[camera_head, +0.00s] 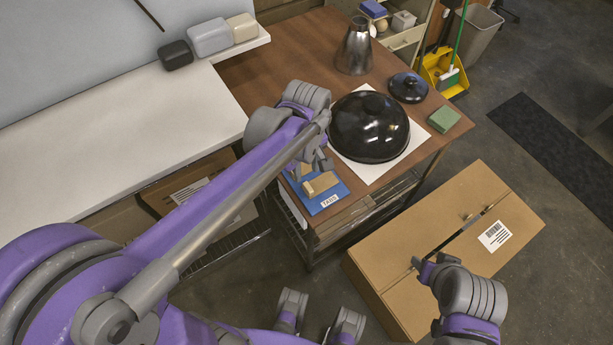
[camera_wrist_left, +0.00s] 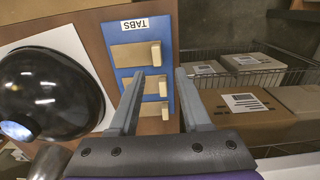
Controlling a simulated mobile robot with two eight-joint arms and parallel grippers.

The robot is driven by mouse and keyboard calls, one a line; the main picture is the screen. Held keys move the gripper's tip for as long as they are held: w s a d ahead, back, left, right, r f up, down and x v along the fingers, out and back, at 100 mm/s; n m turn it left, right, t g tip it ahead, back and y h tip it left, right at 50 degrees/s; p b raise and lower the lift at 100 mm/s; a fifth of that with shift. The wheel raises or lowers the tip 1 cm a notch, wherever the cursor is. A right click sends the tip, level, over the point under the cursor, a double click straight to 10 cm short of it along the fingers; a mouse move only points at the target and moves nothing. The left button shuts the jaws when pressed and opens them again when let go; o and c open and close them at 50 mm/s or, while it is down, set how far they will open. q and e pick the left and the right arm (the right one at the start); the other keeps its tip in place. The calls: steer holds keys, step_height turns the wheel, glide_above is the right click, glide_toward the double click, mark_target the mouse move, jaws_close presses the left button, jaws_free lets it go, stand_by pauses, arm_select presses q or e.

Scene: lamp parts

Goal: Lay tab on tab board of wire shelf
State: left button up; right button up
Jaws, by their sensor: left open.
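The blue tab board (camera_head: 335,200), labelled TABS, lies at the front left corner of the brown table. In the left wrist view the board (camera_wrist_left: 120,68) carries three tan tabs in a row: one near the label (camera_wrist_left: 135,54), a middle one (camera_wrist_left: 154,86) and one at the far end (camera_wrist_left: 153,109). My left gripper (camera_head: 318,165) is over the board. In the left wrist view its fingers (camera_wrist_left: 156,78) are open and apart, with the middle tab showing between them. Nothing is visibly held. My right gripper (camera_head: 428,268) is over the cardboard box; its fingers are unclear.
A black dome (camera_head: 368,125) sits on white paper beside the board. A metal cone (camera_head: 354,48), a black lid (camera_head: 408,87) and a green block (camera_head: 443,119) are farther back. Wire shelving with boxes (camera_wrist_left: 248,104) is beside the table edge. A large cardboard box (camera_head: 480,195) stands right.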

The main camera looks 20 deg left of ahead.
arm_select(q)
steer(key=s+a+m+t, duration=0.1)
steer(key=s+m+t, duration=0.1)
steer(key=s+m, duration=0.3)
steer(key=s+a+f+m+t, duration=0.1)
steer(key=s+a+m+t, duration=0.1)
steer(key=s+m, duration=0.3)
steer(key=s+t, duration=0.1)
steer(key=s, duration=0.1)
steer(key=shift+s+a+f, duration=0.15)
steer(key=shift+s+a, duration=0.15)
steer(key=shift+s, duration=0.1)
steer(key=shift+d, duration=0.1)
